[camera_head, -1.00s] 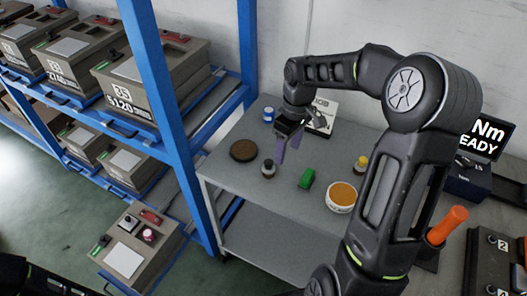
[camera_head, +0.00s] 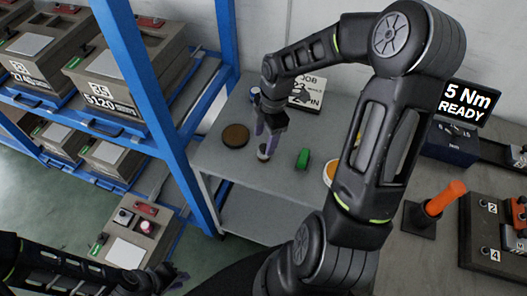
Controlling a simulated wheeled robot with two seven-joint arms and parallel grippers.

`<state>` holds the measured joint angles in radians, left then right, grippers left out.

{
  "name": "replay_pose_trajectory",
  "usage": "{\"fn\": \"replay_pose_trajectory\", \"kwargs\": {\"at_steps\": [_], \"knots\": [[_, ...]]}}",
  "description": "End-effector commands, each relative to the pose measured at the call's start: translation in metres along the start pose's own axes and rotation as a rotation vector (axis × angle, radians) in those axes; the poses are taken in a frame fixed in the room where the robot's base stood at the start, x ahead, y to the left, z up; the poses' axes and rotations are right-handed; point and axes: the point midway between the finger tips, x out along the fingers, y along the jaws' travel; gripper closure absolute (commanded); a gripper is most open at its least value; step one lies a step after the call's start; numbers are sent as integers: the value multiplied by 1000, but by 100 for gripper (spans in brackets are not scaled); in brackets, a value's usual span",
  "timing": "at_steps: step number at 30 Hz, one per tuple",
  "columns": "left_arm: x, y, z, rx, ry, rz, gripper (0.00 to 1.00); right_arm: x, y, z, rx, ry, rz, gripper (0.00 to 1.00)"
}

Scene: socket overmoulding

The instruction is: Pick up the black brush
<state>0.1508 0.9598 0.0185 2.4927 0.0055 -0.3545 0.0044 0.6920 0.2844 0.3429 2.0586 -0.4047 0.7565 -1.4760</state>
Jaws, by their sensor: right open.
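The black brush looks to be the small dark-topped piece with a pale base (camera_head: 263,156) standing on the grey table. Its upper part is mostly hidden by my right gripper (camera_head: 267,142). That gripper is open and points down, with its purple fingers around or just in front of the brush top; I cannot tell whether they touch it. My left gripper (camera_head: 177,279) is low at the bottom left, away from the table; its fingers are too small and dark to read.
A brown round disc (camera_head: 236,135) lies left of the brush, a green block (camera_head: 302,159) to its right. An orange-filled tub (camera_head: 328,174) is partly behind my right arm. A blue rack post (camera_head: 146,100) rises at left.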

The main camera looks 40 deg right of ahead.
Motion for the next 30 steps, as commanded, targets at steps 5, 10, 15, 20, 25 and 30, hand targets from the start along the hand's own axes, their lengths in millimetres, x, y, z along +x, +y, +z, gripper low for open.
{"fn": "replay_pose_trajectory", "kwargs": {"at_steps": [5, 10, 15, 20, 25, 30], "knots": [[-1, 0, 0, 0, 0, 0, 80, 13, 0, 0, 0, 1, -1, 40], [0, 0, 0, 0, 0, 0, 80, 12, 0, 0, 1, 0, 0, 40], [-2, 1, 0, 0, 0, 0, 80, 18, -1, 1, 1, 0, -1, 40], [-8, 2, 1, -1, -2, -2, 80, 38, -2, 4, 1, 2, -4, 40], [-8, 2, 1, -2, -2, -3, 80, 61, -2, 5, 1, 1, -2, 40], [-8, 2, 1, -2, -2, -3, 80, 64, -1, 5, 1, 0, 1, 40]]}}
